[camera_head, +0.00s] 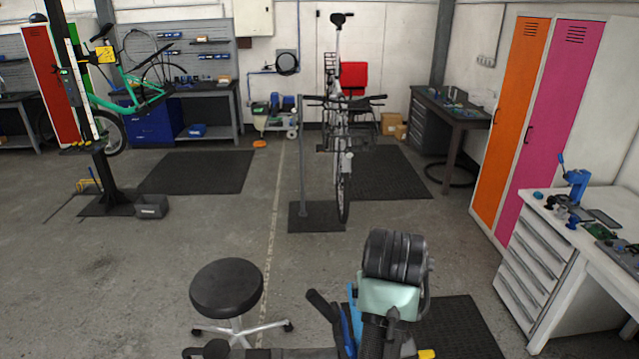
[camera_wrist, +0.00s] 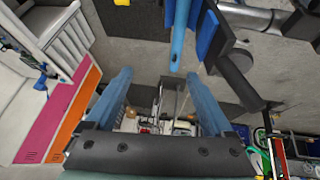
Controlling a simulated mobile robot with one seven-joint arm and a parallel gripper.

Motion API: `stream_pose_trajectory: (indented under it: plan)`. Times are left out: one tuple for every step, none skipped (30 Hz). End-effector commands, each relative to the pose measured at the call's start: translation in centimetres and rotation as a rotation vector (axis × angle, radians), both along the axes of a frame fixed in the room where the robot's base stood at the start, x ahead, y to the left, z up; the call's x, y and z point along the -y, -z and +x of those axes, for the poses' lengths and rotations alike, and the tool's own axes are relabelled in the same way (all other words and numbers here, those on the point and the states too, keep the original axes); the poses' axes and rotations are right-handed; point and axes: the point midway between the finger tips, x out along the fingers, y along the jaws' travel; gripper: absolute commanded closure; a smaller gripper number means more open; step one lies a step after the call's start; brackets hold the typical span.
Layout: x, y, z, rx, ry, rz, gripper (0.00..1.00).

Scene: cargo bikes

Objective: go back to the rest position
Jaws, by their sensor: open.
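My gripper (camera_wrist: 158,77) shows in the wrist view as two blue fingers set well apart, with a dark bolted bar across the near end. Nothing is between the fingers but the distant room. In the head view my arm is folded low at the bottom centre, with a black ribbed part above a mint-green one. Narrow blue parts show beside it, but I cannot make out the fingertips there. No object is seen held.
A round black stool (camera_head: 226,288) stands close left of my arm. A white drawer bench (camera_head: 540,262) and orange locker (camera_head: 508,120) and pink locker (camera_head: 552,120) line the right. A bicycle on a stand (camera_head: 341,150) is ahead. Open floor lies left and ahead.

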Motion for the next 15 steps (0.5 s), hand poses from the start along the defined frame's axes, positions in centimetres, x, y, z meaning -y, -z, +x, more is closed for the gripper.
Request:
stream_pose_trajectory:
  plan:
    - [-0.3, -1.1, 1.5, 0.167, 0.004, -0.031, 0.13]
    - [-0.5, -2.7, 2.2, 0.264, 0.006, -0.045, 0.13]
    - [-0.9, -5.1, 2.8, 0.395, 0.004, -0.060, 0.13]
    - [-1.4, -6.9, 3.1, 0.492, 0.003, -0.067, 0.13]
    - [-1.8, -8.9, 3.1, 0.591, 0.000, -0.075, 0.13]
    - [-2.6, -11.6, 2.8, 0.722, -0.005, -0.080, 0.13]
    - [-3.2, -13.6, 2.3, 0.820, -0.011, -0.081, 0.13]
    - [-3.9, -15.6, 1.5, 0.919, -0.018, -0.079, 0.13]
    - [-4.9, -18.3, 0.2, 1.048, -0.030, -0.075, 0.13]
    - [-5.6, -20.2, -1.1, 1.141, -0.038, -0.069, 0.13]
    - [-6.3, -21.9, -2.4, 1.228, -0.048, -0.062, 0.13]
    - [-7.2, -24.0, -4.3, 1.337, -0.062, -0.050, 0.13]
    - [-7.8, -25.4, -5.8, 1.412, -0.072, -0.040, 0.13]
    - [-8.3, -26.6, -7.4, 1.482, -0.082, -0.031, 0.13]
    - [-9.0, -28.0, -9.4, 1.566, -0.094, -0.017, 0.13]
